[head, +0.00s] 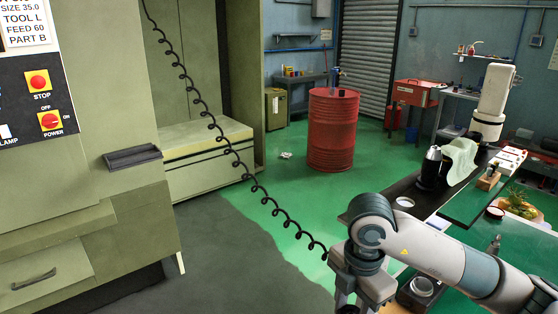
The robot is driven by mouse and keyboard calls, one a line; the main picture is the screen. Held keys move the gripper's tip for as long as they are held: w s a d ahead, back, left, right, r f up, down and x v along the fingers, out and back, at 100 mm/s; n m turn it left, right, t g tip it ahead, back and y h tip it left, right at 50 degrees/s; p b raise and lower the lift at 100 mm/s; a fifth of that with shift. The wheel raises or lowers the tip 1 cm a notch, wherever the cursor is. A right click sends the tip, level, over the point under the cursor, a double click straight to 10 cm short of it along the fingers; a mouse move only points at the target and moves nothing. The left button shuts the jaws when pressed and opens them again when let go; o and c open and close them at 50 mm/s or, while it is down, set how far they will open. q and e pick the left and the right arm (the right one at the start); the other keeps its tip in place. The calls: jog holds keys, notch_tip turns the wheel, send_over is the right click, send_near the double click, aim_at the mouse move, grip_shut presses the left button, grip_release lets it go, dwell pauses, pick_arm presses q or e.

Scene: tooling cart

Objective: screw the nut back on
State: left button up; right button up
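No nut can be picked out in this view, nor a bolt or thread that I can name surely. A black tool holder with a pointed metal top (431,170) stands upright on the dark bench surface at the right. My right arm comes in from the lower right, and its gripper (358,296) points down at the bottom edge. Its fingertips are cut off, so I cannot tell its opening or whether it holds anything. My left gripper is not in view.
A green machine (95,235) with a red stop button fills the left. A black coiled cable (233,153) hangs across the middle. A red drum (333,130) stands behind open green floor.

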aim_at(351, 313)
jog(key=shift+r+m+p, duration=0.1)
jog(key=shift+m+p, duration=0.45)
jog(key=shift+m, duration=1.05)
jog(key=o, duration=1.5)
notch_tip(351, 313, up, 17)
jog(key=b, duration=0.3)
jog(key=shift+r, duration=0.1)
